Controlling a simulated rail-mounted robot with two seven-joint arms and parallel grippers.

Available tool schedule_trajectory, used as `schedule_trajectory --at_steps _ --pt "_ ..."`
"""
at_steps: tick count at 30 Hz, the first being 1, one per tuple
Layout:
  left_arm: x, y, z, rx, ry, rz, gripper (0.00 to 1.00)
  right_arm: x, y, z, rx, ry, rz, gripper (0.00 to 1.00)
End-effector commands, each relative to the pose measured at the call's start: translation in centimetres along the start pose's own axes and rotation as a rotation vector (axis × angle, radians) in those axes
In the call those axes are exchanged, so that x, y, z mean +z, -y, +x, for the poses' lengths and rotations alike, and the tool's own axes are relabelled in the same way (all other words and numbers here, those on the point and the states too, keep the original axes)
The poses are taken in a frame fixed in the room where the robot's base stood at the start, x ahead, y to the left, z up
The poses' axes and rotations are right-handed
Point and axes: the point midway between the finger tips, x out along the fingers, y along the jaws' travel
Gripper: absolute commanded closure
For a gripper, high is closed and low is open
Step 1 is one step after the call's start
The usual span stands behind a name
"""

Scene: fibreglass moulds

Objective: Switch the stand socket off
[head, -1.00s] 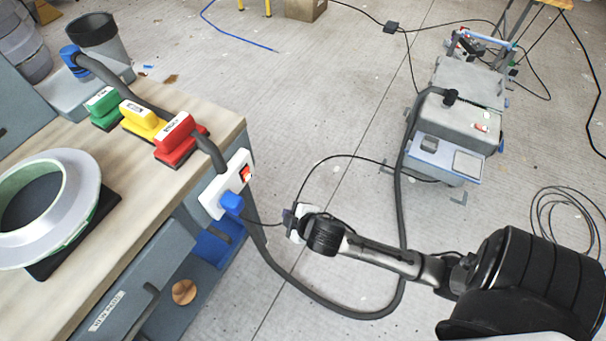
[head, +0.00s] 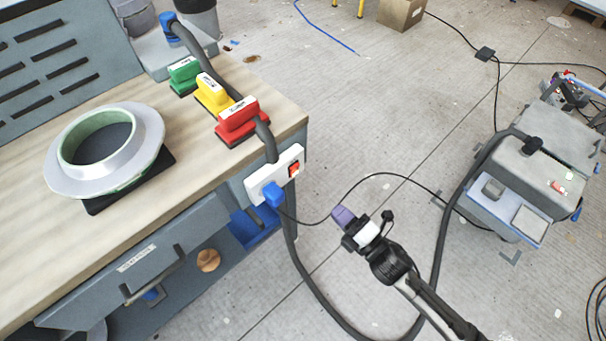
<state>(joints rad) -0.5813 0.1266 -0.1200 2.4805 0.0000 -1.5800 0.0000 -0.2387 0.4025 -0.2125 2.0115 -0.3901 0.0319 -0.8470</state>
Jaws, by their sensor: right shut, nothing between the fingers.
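The stand socket (head: 262,184) is a white block on the right end of the workbench. It has a red rocker switch (head: 294,170) on its right part and a blue plug (head: 273,194) in its left part. I cannot tell the rocker's position. My right gripper (head: 344,217) is right of the socket and apart from it, its purple fingertips pointing toward it. It is shut and empty. My left gripper is not in view.
Green, yellow and red sanding blocks (head: 238,121) stand along the bench (head: 205,155) edge beside a grey hose. A ring-shaped mould (head: 146,128) lies on the bench. A black cable hangs from the plug. A grey extractor (head: 540,165) stands on the floor at right.

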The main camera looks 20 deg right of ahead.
Motion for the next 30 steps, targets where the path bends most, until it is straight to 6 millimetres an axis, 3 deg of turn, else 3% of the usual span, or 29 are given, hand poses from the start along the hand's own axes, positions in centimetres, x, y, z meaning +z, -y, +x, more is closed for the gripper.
schedule_trajectory --at_steps 14,20,30 --pt "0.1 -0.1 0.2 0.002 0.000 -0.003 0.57 0.1 0.1 0.6 0.000 0.001 -0.003 1.00" --pt "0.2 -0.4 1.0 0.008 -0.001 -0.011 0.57 0.1 0.1 3.3 0.003 0.001 -0.005 1.00" --pt "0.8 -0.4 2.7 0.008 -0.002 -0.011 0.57 0.1 0.2 9.4 0.002 0.001 -0.003 1.00"
